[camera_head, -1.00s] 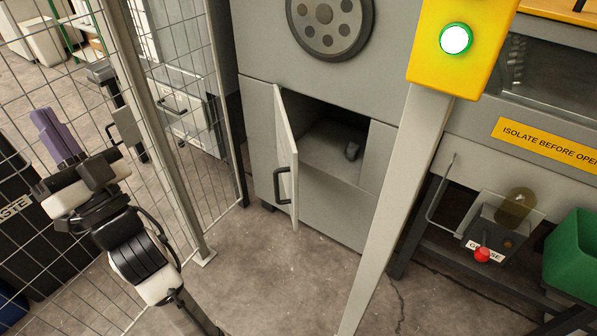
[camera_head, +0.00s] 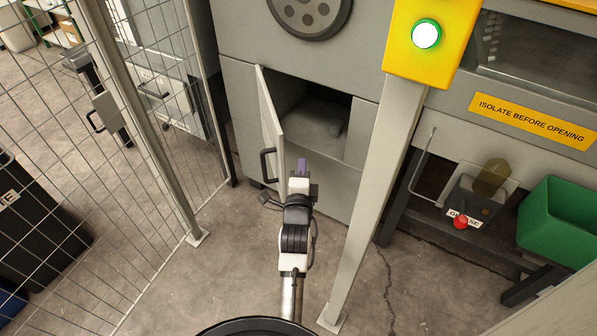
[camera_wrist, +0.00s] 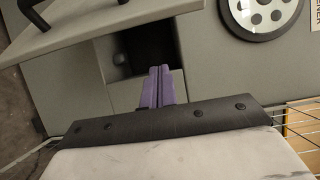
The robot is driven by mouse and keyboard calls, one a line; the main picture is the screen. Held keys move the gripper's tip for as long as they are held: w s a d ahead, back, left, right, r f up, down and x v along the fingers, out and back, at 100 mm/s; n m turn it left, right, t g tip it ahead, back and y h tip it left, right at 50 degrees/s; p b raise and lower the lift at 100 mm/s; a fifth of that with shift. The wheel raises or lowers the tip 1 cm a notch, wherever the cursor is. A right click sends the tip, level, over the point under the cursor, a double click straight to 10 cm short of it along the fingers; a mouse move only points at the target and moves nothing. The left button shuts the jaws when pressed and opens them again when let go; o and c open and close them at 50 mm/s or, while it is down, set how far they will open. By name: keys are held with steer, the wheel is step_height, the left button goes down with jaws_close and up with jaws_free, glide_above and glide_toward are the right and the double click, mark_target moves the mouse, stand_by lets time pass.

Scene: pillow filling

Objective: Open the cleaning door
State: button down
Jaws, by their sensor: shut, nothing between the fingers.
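The cleaning door (camera_head: 270,123) is a light grey panel low on the grey machine, hinged at its left edge and standing ajar, swung well out. Its dark handle (camera_head: 267,164) is on the outer face. The door also shows at the upper left in the wrist view (camera_wrist: 75,27). Behind it is a dark opening (camera_head: 318,116) with a pale sloped inside. My gripper (camera_head: 301,166) has purple fingers, which are together and empty, in front of the opening and right of the door. In the wrist view the fingers (camera_wrist: 158,85) point toward the opening; contact with the door cannot be told.
A grey post with a yellow box (camera_head: 432,40) stands right of my arm. A mesh fence (camera_head: 130,110) runs along the left. A grease unit (camera_head: 470,205) and a green bin (camera_head: 560,222) are at the right. Bare floor lies before the machine.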

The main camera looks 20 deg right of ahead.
steer(key=shift+w+a+p, duration=0.2)
steer(key=shift+w+a, duration=0.1)
steer(key=shift+w, duration=0.6)
steer(key=shift+w+a+p, duration=0.2)
steer(key=shift+w+a, duration=0.05)
steer(key=shift+w, duration=0.7)
steer(key=shift+w+a+p, duration=0.2)
steer(key=shift+w+a, duration=0.1)
steer(key=shift+w, duration=0.6)
